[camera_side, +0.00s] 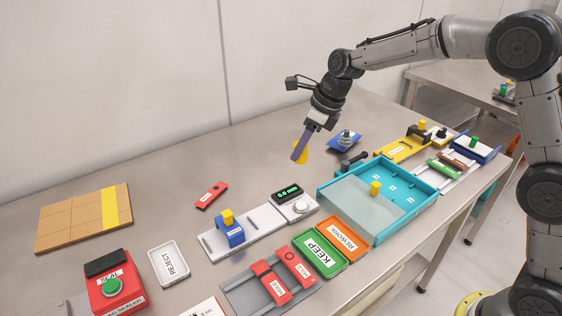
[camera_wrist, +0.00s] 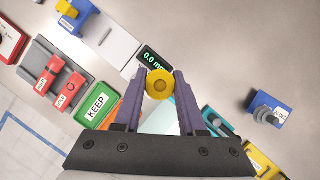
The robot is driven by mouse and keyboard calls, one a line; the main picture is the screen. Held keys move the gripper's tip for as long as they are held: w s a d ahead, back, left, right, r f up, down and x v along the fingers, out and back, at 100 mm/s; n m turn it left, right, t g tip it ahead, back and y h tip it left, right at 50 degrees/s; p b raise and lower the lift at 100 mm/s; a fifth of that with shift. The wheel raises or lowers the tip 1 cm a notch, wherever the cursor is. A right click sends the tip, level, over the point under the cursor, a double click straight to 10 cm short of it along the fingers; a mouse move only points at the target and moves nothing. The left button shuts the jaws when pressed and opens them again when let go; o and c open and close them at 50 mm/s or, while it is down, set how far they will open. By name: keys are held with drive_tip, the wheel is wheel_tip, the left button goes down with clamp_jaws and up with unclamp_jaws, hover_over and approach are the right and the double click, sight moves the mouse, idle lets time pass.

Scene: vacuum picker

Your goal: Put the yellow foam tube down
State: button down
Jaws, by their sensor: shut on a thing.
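The yellow foam tube (camera_wrist: 159,84) is between the fingertips of my gripper (camera_wrist: 160,90), seen end-on as a round yellow face in the wrist view. In the side view my gripper (camera_side: 300,155) points down, and part of the tube (camera_side: 303,154) shows beside the purple fingers, which hide the rest. My gripper is shut on the tube. It appears to be held above the steel table, behind the teal tray; the exact height is hard to tell.
The teal tray (camera_side: 428,212) with a clear cover is at the right. A digital gauge (camera_side: 294,203), green KEEP tray (camera_side: 319,254), orange REWORK tray (camera_side: 345,239) and white REJECT tray (camera_side: 169,263) stand on the table.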

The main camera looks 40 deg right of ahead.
drive_tip(key=w+d+m, duration=0.2)
drive_tip(key=d+m, duration=0.1)
drive_tip(key=d, duration=0.3)
drive_tip(key=shift+t+h, duration=0.3)
drive_tip(key=shift+h, duration=0.1)
drive_tip(key=w+f, duration=0.2)
drive_tip(key=w, duration=0.2)
drive_tip(key=w+f, duration=0.6)
drive_tip(key=w, duration=0.1)
drive_tip(key=shift+w+a+f, duration=0.1)
drive_tip(key=shift+w+f, duration=0.15)
drive_tip(key=shift+w, duration=0.05)
drive_tip(key=shift+x, duration=1.05)
drive_tip(key=shift+w+f, duration=0.2)
drive_tip(key=shift+f, duration=1)
drive_tip(key=shift+f, duration=0.2)
drive_tip(key=shift+c, duration=2.4)
unclamp_jaws()
drive_tip(key=shift+r, duration=0.15)
